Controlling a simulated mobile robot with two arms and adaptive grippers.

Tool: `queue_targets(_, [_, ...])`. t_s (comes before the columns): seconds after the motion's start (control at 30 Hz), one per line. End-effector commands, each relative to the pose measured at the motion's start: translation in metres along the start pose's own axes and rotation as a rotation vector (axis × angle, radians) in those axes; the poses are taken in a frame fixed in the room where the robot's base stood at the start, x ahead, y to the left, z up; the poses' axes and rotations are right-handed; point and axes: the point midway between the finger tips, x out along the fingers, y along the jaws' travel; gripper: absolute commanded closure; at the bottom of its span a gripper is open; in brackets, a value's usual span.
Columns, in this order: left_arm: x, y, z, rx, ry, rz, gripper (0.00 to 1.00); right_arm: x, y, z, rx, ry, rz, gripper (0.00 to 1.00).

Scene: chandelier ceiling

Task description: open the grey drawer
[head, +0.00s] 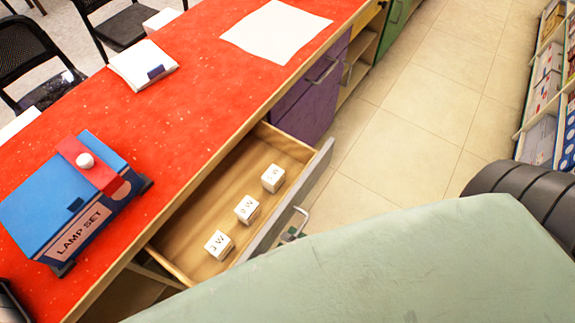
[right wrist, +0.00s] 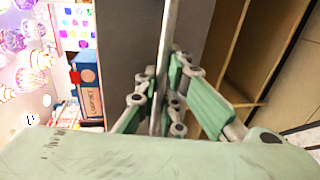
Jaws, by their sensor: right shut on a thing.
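The grey drawer (head: 318,168) is pulled out from under the red counter, with its wooden inside showing. Three white cubes (head: 246,209) with dark lettering lie in a row in it. Its metal handle (head: 301,219) is on the outer face of the grey front. My right gripper (head: 291,236) is at this handle, mostly hidden behind my pale green arm. In the right wrist view, its green fingers (right wrist: 160,95) are closed from both sides on the upright handle bar. My left gripper is not in view.
The red counter (head: 190,100) holds a blue lamp-set box (head: 45,215), a white sheet (head: 276,31) and a white pad (head: 143,64). A purple cabinet front (head: 312,100) adjoins the drawer. Tiled floor (head: 420,100) is clear up to shelves (head: 540,135) at right.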

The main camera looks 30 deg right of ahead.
Motion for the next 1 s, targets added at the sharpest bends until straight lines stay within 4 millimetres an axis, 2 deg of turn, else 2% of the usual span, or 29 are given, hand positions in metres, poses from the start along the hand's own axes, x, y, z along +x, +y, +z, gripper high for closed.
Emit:
queue_targets(0.2, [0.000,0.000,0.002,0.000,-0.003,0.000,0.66,0.000,0.000,0.000,-0.001,0.000,0.000,1.00])
queue_targets(0.23, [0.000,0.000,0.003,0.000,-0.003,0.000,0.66,0.000,0.000,0.000,-0.001,0.000,0.000,0.91])
queue_targets(0.47, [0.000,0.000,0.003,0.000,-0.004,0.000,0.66,0.000,0.000,0.000,0.000,0.000,0.000,0.73])
queue_targets(0.77, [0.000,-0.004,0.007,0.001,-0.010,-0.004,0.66,-0.001,0.000,0.000,0.000,0.000,-0.001,0.73])
queue_targets(0.87, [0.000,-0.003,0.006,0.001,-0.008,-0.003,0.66,-0.009,-0.001,0.000,0.000,-0.001,-0.003,0.73])
queue_targets(1.0, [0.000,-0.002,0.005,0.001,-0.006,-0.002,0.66,-0.034,-0.002,0.000,0.001,-0.001,-0.006,0.73])
